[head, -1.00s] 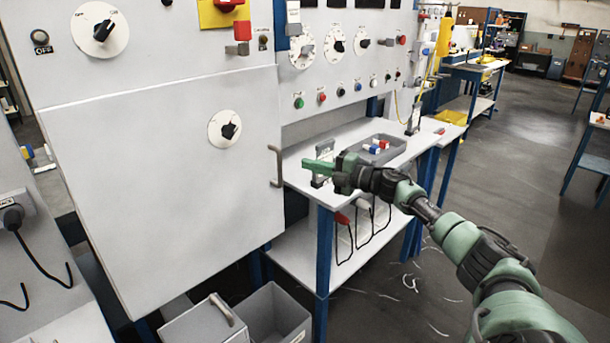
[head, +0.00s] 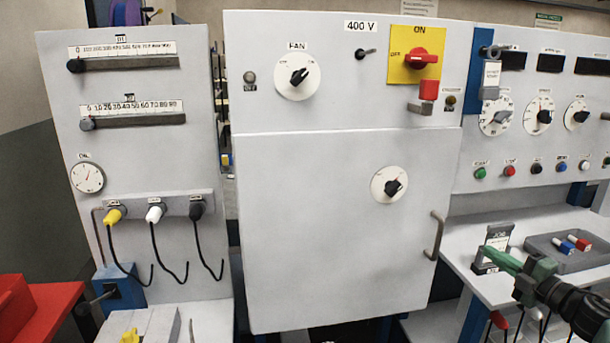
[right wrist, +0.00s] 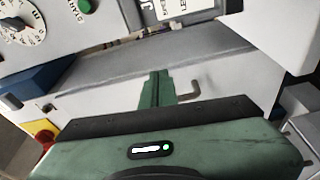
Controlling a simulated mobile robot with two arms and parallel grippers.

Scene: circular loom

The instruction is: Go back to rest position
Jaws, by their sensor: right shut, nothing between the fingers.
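My right gripper (head: 502,258) is at the lower right of the head view, in front of the shelf beside the cabinet. Its green fingers are together and hold nothing. The right wrist view also shows the closed fingers (right wrist: 155,88), with the grey cabinet door and its handle (right wrist: 190,90) beyond them. My left gripper is not in view. The large grey cabinet door (head: 310,240) is closed, with a handle (head: 435,236) at its right edge and a round dial (head: 389,184) on it.
A grey tray (head: 590,262) with red and blue pieces lies on the white shelf. A small stand (head: 493,240) is close to my right gripper. At left are a panel with sliders and plugs (head: 155,213) and a red box (head: 35,310).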

